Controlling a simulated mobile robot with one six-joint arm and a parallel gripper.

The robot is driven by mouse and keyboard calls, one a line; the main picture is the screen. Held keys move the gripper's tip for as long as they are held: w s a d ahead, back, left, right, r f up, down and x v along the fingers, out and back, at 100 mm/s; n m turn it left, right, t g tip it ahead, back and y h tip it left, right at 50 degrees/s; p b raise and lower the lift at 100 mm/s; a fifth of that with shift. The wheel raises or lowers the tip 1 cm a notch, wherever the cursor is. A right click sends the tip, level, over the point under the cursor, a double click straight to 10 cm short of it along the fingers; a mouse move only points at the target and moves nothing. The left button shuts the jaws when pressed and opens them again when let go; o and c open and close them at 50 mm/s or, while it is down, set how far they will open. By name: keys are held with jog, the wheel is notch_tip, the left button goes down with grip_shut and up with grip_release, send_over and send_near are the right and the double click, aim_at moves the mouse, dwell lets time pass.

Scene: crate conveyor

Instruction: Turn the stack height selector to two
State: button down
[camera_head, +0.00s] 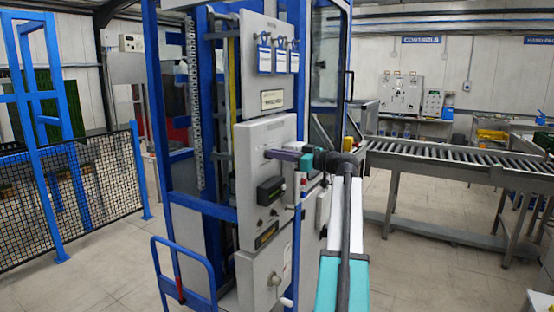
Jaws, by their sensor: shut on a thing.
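The tall blue-framed machine carries a light grey control panel (246,142) on its front. My gripper (270,154) reaches in from the right, with its tip against the upper part of this panel. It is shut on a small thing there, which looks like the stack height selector. The jaws largely hide the selector, so I cannot read its marks or its setting.
A black box (269,190) sits on the panel below my gripper. Tags (264,58) hang above, and a blue rail (183,240) stands at lower left. A roller conveyor (440,157) runs off to the right. The floor (415,272) at lower right is clear.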

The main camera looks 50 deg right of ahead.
jog(key=shift+a+f+n+b, duration=0.15)
jog(key=shift+n+b, duration=1)
jog(key=shift+b, duration=2.2)
jog(key=shift+f+n+b, duration=0.1)
jog(key=shift+n+b, duration=1.05)
jog(key=shift+b, duration=2.2)
jog(key=n+b, duration=0.2)
jog(key=b, duration=0.4)
jog(key=shift+s+a+r+n+b, duration=0.15)
jog(key=shift+n+b, duration=0.75)
jog(key=shift+b, duration=0.5)
jog(key=c, duration=1.9)
grip_release()
jog(key=shift+o, duration=0.2)
jog(key=b+v, duration=0.1)
jog(key=v, duration=1.2)
jog(key=shift+s, duration=0.4)
